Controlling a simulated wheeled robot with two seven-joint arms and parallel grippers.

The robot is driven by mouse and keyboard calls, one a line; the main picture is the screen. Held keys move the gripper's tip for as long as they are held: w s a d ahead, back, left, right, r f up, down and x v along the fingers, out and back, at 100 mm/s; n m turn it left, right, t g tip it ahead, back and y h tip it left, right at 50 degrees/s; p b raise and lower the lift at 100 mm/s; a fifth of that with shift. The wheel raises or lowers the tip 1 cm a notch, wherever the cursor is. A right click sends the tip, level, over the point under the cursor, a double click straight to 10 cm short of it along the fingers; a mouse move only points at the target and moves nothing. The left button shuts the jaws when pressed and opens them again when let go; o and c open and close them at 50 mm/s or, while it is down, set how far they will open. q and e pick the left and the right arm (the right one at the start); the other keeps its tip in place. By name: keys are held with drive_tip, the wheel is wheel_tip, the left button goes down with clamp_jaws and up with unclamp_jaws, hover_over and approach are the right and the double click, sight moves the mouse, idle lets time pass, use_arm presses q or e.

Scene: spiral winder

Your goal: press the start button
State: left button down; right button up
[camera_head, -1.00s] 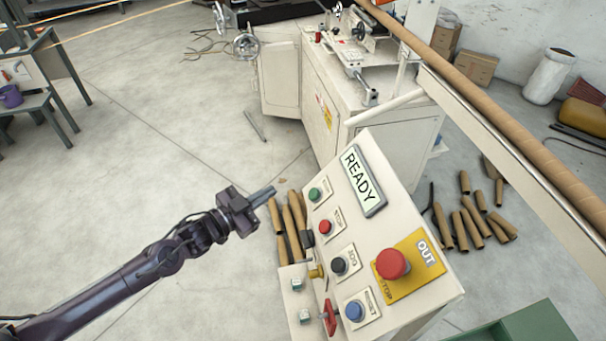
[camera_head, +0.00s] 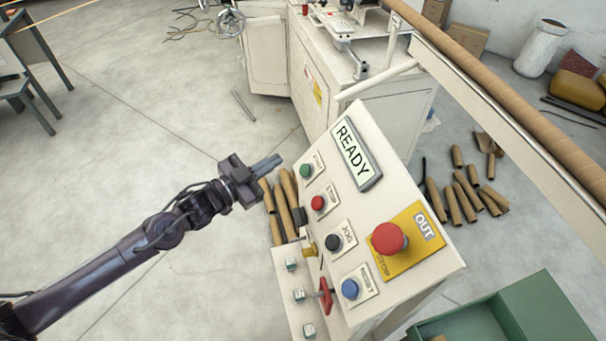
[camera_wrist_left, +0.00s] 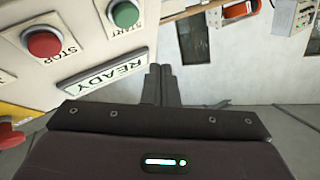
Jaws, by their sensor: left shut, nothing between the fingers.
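The green start button (camera_head: 306,171) is at the top left of the slanted white control panel (camera_head: 346,205), above the red stop button (camera_head: 318,203). A display (camera_head: 355,153) beside it reads READY. My left gripper (camera_head: 272,162) is shut and empty, just left of the start button and apart from it, pointing toward the panel. In the left wrist view the start button (camera_wrist_left: 125,13) shows at the top, left of and beyond the shut fingertips (camera_wrist_left: 160,72). My right gripper is not in view.
The panel also carries a black jog button (camera_head: 333,242), a blue reset button (camera_head: 350,289) and a large red emergency stop (camera_head: 389,238). Brown cardboard tubes (camera_head: 287,197) stand behind the panel's left edge. A green bin (camera_head: 540,315) is at the lower right. The floor left of my arm is clear.

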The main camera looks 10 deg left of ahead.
sight(305, 164)
use_arm(q)
drive_tip(key=shift+w+d+f+b, duration=0.25)
drive_tip(key=shift+d+f+b, duration=0.25)
drive_tip(key=shift+d+f, duration=0.1)
drive_tip(key=shift+w+d+f+b, duration=0.3)
drive_tip(key=shift+d+f+b, duration=0.15)
drive_tip(key=shift+d+f, duration=0.15)
drive_tip(key=shift+w+d+f+b, duration=0.25)
drive_tip(key=shift+d+f+b, duration=0.25)
drive_tip(key=shift+d, duration=0.15)
idle(0.7)
drive_tip(key=shift+w+d+f, duration=0.15)
drive_tip(key=shift+d+f, duration=0.1)
drive_tip(key=shift+d, duration=0.05)
drive_tip(key=shift+d+f+b, duration=0.25)
drive_tip(key=shift+f+b, duration=0.05)
drive_tip(key=shift+b, duration=0.15)
idle(0.6)
idle(0.4)
drive_tip(key=shift+s+a+r+p, duration=0.2)
drive_tip(key=shift+a+r+p, duration=0.35)
drive_tip(key=shift+p, duration=0.15)
